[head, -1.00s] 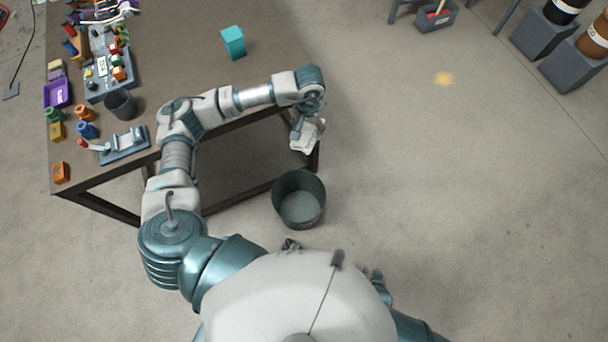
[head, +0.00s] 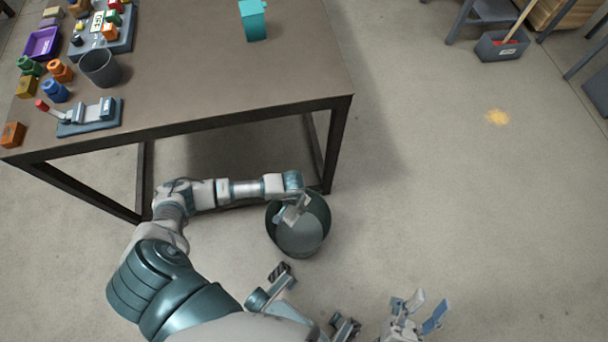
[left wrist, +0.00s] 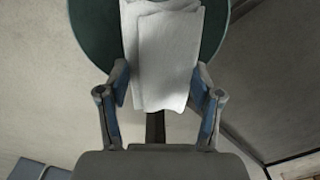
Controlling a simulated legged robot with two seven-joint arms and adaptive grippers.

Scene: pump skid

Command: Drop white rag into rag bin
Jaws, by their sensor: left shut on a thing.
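The white rag (left wrist: 165,60) hangs between the fingers of my left gripper (left wrist: 160,92) in the left wrist view. In the head view my left gripper (head: 291,212) is over the mouth of the dark green rag bin (head: 305,238), near its far left rim; the rag is hard to tell from the gripper there. The bin's rim (left wrist: 85,20) shows behind the rag in the left wrist view. The rag's depth relative to the rim is unclear. My right gripper (head: 425,308) is open and empty at the lower right, away from the bin.
A brown-topped table (head: 220,80) stands just behind the bin, its near right leg close to the rim. It holds a teal box (head: 252,20), a grey cup (head: 100,68) and several small parts at left.

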